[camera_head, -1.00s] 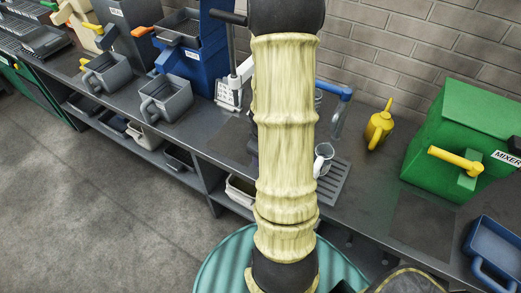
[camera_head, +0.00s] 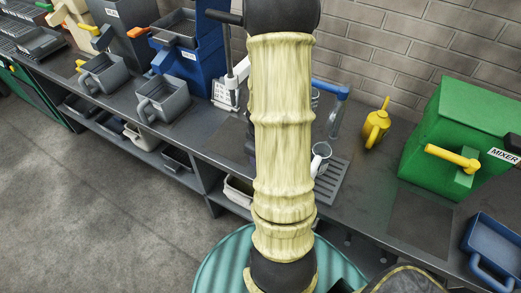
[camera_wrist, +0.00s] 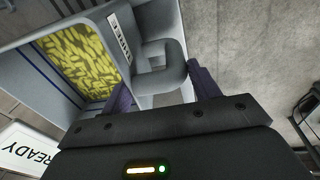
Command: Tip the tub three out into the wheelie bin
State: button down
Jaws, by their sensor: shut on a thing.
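In the wrist view a grey tub (camera_wrist: 83,112) holds many yellow pellets (camera_wrist: 85,62). A white label (camera_wrist: 121,38) is on it, too slanted to read surely. My gripper (camera_wrist: 163,86) is shut on the tub's grey loop handle (camera_wrist: 174,62), with a dark finger on each side of it. My gripper and the held tub do not show in the head view, where my sleeved arm crosses the middle. I cannot make out a wheelie bin in either view.
A long dark bench carries two grey tubs (camera_head: 163,101), a blue machine (camera_head: 182,65), a yellow oil can (camera_head: 375,126), a green mixer (camera_head: 455,135) and a blue tray (camera_head: 492,245). A READY sign (camera_wrist: 30,150) is near the held tub. The floor at left is clear.

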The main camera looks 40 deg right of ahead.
dwell(0.3)
jog(key=w+a+r+m+p, duration=0.1)
jog(key=w+a+m+p, duration=0.1)
jog(key=w+a+p, duration=0.7)
jog(key=w+a+r+m+p, duration=0.15)
jog(key=w+a+p, duration=0.4)
jog(key=a, duration=0.75)
jog(key=s+d+f+b, duration=0.2)
jog(key=d+f+b, duration=0.1)
jog(key=d+f, duration=0.2)
jog(key=shift+d, duration=1.25)
